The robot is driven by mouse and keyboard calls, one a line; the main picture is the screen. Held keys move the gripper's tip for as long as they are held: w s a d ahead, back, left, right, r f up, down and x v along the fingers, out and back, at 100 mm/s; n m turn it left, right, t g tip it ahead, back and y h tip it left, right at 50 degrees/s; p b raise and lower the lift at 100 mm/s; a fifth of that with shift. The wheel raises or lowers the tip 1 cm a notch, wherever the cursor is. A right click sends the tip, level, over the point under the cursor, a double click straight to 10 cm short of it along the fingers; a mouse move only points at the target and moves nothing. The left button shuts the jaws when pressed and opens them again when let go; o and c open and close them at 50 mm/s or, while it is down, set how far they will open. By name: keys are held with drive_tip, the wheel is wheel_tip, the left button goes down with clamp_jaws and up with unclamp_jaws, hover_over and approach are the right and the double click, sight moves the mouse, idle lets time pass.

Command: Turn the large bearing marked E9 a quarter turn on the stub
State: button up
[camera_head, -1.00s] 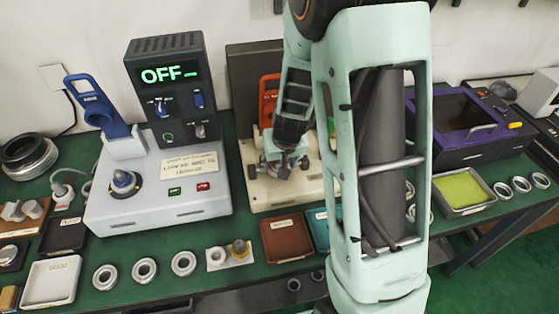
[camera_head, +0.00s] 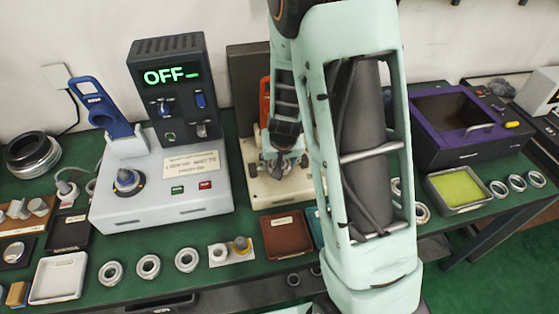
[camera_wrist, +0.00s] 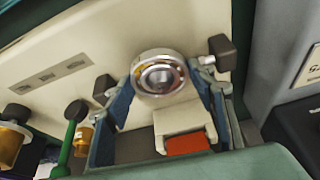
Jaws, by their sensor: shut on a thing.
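A large shiny bearing ring (camera_wrist: 157,77) sits on the cream fixture in the wrist view, with a round metal centre inside it that looks like the stub. No E9 mark can be read on it. My gripper (camera_wrist: 160,72) has its blue-grey fingers and dark pads on either side of this ring and is shut on it. In the head view my gripper (camera_head: 283,165) is low over the cream fixture (camera_head: 268,193), and it hides the bearing there.
A grey control unit (camera_head: 160,207) with an OFF display stands left of the fixture. Several small rings (camera_head: 148,267) lie along the front edge. A brown tray (camera_head: 287,235) is in front of the fixture. A purple-rimmed box (camera_head: 465,125) and yellow-green tray (camera_head: 460,188) are at right.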

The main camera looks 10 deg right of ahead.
drive_tip(key=shift+s+a+f+m+h+p, duration=0.15)
drive_tip(key=shift+m+h+p, duration=0.25)
drive_tip(key=shift+m+p, duration=1.2)
drive_tip(key=shift+a+g+p, duration=0.1)
drive_tip(key=shift+g+p, duration=0.2)
drive_tip(key=shift+p, duration=1.25)
drive_tip(key=o, duration=1.7)
drive_tip(key=shift+w, duration=0.2)
drive_tip(key=shift+a+v, duration=0.1)
drive_tip(key=shift+v, duration=2.95)
drive_tip(key=shift+a+v, duration=0.15)
drive_tip(key=shift+v, duration=2.85)
drive_tip(key=shift+s, duration=0.1)
